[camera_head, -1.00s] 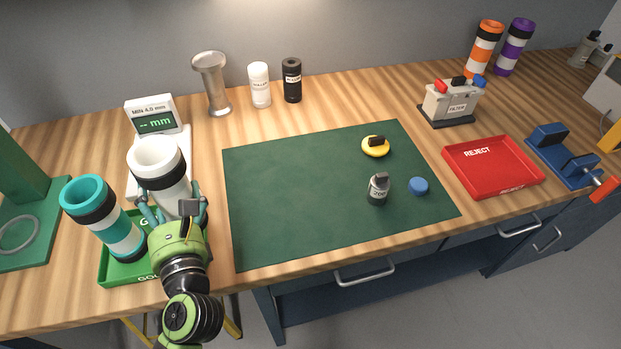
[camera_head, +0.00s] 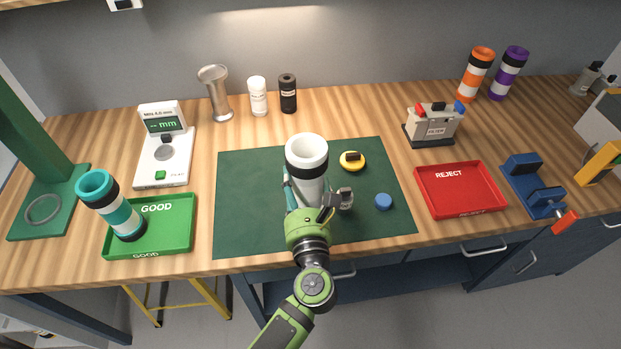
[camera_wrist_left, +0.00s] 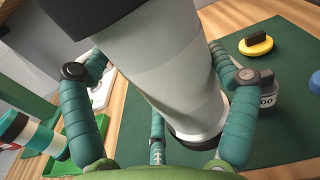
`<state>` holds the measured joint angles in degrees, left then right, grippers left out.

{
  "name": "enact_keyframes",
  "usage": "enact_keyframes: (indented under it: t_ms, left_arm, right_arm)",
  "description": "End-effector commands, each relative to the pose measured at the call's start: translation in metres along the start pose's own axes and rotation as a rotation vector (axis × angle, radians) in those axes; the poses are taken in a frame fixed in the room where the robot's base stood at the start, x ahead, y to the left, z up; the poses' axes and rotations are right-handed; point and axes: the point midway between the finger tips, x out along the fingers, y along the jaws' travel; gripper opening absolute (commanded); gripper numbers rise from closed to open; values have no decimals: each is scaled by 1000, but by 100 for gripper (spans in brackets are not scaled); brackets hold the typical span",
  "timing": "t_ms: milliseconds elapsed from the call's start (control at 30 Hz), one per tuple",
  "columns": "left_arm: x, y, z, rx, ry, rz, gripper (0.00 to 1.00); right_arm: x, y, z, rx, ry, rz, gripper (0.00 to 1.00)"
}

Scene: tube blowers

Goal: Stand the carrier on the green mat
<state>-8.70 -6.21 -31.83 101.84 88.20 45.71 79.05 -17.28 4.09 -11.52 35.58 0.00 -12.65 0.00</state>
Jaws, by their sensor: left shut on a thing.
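The carrier (camera_head: 306,152) is a white tube with a black band near its open top. My left gripper (camera_head: 309,196) is shut on it, holding it roughly upright over the middle of the green mat (camera_head: 242,195). My right gripper is not in view.
A grey weight (camera_head: 347,200) stands close right of my left gripper, partly hidden. A yellow puck (camera_head: 352,160) and a blue puck (camera_head: 383,201) lie on the mat. The green GOOD tray (camera_head: 178,225) holds a teal carrier (camera_head: 112,208); the red REJECT tray (camera_head: 460,190) is empty.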

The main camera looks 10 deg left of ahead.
Motion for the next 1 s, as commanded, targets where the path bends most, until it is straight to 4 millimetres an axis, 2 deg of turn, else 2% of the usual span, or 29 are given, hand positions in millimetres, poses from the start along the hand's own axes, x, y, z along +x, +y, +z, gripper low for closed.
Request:
enact_keyframes:
  t_ms: [33, 167, 267, 433, 633, 867, 1000]
  left_arm:
    - [1, -9, 10, -3, -4, 2, 45]
    - [5, -16, 11, 1, -13, 4, 45]
    - [15, -7, 1, 5, -15, 5, 45]
    - [42, 22, -24, 7, -16, 4, 45]
    - [71, 52, -48, 3, -15, 4, 45]
    - [83, 65, -58, 0, -12, 4, 45]
    - [83, 65, -74, 1, -12, 3, 45]
  right_arm:
    - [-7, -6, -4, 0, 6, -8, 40]
    - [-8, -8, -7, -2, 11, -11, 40]
    - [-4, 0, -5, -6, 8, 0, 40]
    - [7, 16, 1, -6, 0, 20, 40]
    - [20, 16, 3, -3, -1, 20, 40]
    - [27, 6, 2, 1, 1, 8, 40]
    - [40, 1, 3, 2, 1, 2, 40]
